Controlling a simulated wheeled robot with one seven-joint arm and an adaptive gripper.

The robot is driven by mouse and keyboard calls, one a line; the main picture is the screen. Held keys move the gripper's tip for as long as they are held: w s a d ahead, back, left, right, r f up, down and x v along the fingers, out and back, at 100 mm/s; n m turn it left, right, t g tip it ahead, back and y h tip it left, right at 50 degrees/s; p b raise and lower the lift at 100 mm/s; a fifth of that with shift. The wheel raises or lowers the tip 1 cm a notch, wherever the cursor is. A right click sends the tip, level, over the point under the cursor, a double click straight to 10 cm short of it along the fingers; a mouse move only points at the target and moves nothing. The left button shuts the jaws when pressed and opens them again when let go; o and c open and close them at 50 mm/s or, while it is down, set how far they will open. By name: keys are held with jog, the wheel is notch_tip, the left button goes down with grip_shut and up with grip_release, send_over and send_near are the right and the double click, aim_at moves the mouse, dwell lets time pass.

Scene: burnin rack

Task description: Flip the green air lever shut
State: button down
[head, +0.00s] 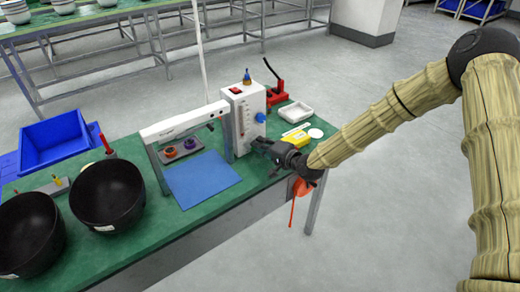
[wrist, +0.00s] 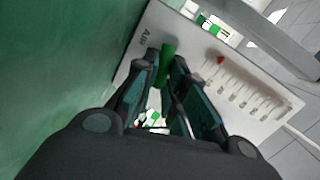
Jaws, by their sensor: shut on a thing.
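The green air lever (wrist: 168,63) shows in the wrist view on a white panel (wrist: 188,38), next to lettering that seems to read "AIR". My gripper (wrist: 165,70) has a finger on each side of the lever and is shut on it. The lever's lower part is hidden between the fingers. In the head view, my gripper (head: 262,148) is at the lower front of the white upright unit (head: 240,105), which has a blue knob. The lever cannot be made out there.
The unit stands on a green bench (head: 135,245) beside a white frame (head: 181,122) over a blue mat (head: 203,180). A white tray (head: 295,112) and a red clamp (head: 277,93) are behind my gripper. Black bowls (head: 106,198) stand at left. An orange item (head: 299,188) hangs at the bench edge.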

jog(key=shift+d+f+m+y+b, duration=0.1)
jog(key=shift+f+m+y+b, duration=0.35)
jog(key=shift+m+b, duration=0.65)
jog(key=shift+b, duration=0.3)
jog(key=c, duration=1.5)
grip_release()
jog(key=v, duration=1.2)
jog(key=shift+w+r, duration=0.1)
